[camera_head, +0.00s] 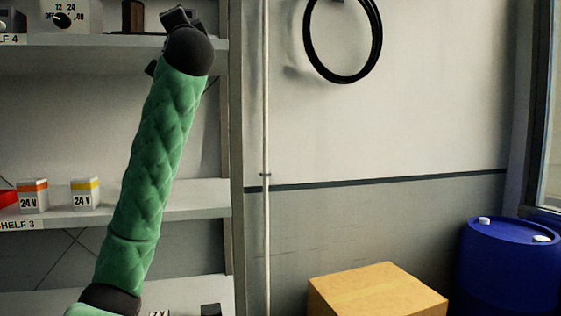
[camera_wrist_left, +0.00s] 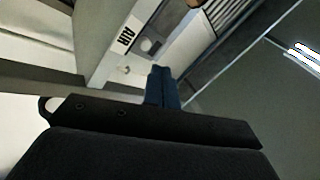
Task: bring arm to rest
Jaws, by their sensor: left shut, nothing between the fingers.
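My left arm (camera_head: 155,165), in a green padded sleeve, rises from the bottom left of the head view in front of the shelves. Its dark wrist end (camera_head: 188,50) is level with the upper shelf; the fingers cannot be made out there. In the left wrist view my left gripper (camera_wrist_left: 162,72) shows as dark blue fingers close together, shut and empty. My right gripper is in neither view.
The shelf marked 4 (camera_head: 100,56) bears a device with a dial (camera_head: 68,18). The shelf marked 3 (camera_head: 190,198) bears two 24 V boxes (camera_head: 85,195). A cardboard box (camera_head: 375,290) and a blue drum (camera_head: 510,265) stand right. A black hoop (camera_head: 378,60) hangs on the wall.

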